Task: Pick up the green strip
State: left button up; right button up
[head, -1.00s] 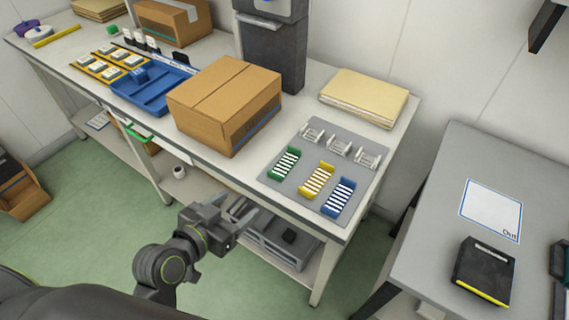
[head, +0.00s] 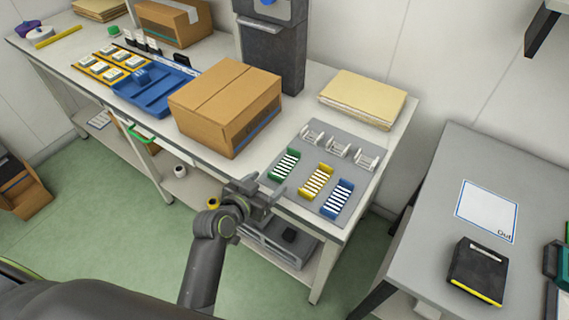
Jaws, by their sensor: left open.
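The green strip (head: 285,164) is a small green holder with white bars, at the left of the front row on a grey mat (head: 325,202) near the table's front edge. A yellow strip (head: 316,181) and a blue strip (head: 338,198) lie to its right on the same mat. My left gripper (head: 265,193) is open and empty at the table's front edge, just in front of and left of the green strip, apart from it. My right gripper is not in view.
Several white holders (head: 338,147) stand along the mat's back. A cardboard box (head: 225,105) stands close to the left of the mat. A stack of folders (head: 362,98) lies behind it. A grey side table (head: 445,215) stands at right.

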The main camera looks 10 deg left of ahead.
aim_at(274, 178)
pick_arm(q)
jog(key=shift+x, duration=1.55)
jog(key=shift+a, duration=0.1)
jog(key=shift+c, duration=0.4)
jog(key=c, duration=1)
